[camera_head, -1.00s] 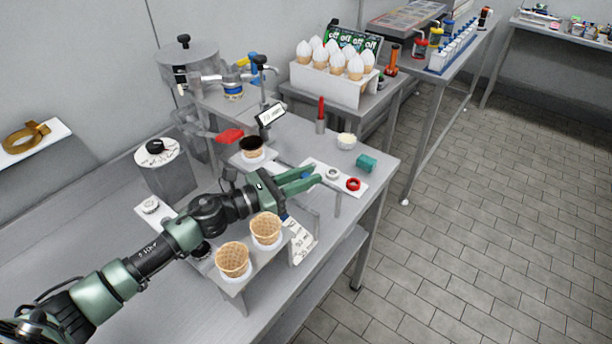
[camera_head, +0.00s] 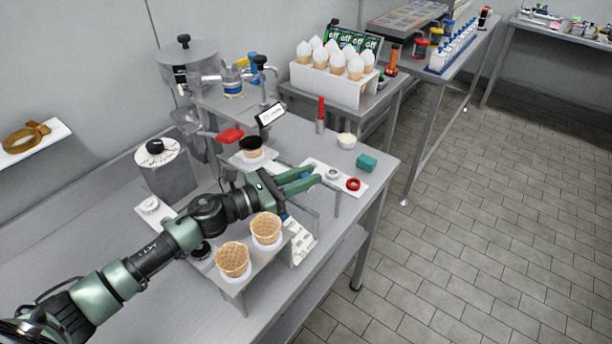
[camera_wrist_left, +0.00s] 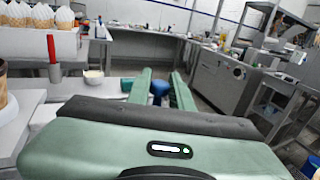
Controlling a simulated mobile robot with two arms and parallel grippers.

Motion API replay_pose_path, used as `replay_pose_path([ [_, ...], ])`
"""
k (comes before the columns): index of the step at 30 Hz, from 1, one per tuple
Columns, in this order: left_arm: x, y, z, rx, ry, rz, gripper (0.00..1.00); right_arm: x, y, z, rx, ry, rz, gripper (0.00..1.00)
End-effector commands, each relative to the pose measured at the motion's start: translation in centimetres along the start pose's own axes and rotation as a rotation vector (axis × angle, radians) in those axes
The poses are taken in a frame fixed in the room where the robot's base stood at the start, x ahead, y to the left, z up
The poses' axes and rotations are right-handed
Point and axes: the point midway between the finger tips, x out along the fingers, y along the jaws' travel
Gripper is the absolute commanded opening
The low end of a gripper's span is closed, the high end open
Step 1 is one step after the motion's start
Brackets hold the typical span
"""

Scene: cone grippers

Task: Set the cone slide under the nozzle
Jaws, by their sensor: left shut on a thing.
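A cone with a dark inside (camera_head: 251,146) stands upright on a small white plate (camera_head: 240,159) in the middle of the table; I take this to be the cone slide. The cone also shows cut off at the left edge of the left wrist view (camera_wrist_left: 3,90). A metal spout (camera_head: 181,88), likely the nozzle, comes off the grey tank, up and left of the cone. My left gripper (camera_head: 302,179) is right of the cone and below it in the picture, fingers pointing right. My right gripper is out of view.
Two waffle cones (camera_head: 249,245) stand on a raised stand under my left arm. A cone box (camera_head: 330,86) stands behind.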

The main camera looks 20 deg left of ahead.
Motion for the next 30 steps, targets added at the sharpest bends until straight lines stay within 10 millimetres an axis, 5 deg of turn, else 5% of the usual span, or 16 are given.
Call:
replay_pose_path([
  [12, -1.4, 3.5, -0.4, 0.003, 0.0, 0.002, 0.0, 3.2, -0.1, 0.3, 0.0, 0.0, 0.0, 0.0],
  [20, -1.6, 3.9, 0.0, 0.001, 0.001, 0.005, 0.0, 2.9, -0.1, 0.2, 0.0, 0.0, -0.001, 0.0],
  [21, -1.6, 3.9, 0.0, 0.002, 0.001, 0.006, 0.24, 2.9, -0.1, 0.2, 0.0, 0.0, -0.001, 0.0],
  [23, -1.6, 3.9, 0.1, 0.002, 0.0, 0.006, 0.41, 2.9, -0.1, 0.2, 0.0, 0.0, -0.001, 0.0],
  [30, -1.5, 3.7, 0.0, 0.001, 0.0, 0.002, 0.41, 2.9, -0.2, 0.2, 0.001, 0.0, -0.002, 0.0],
])
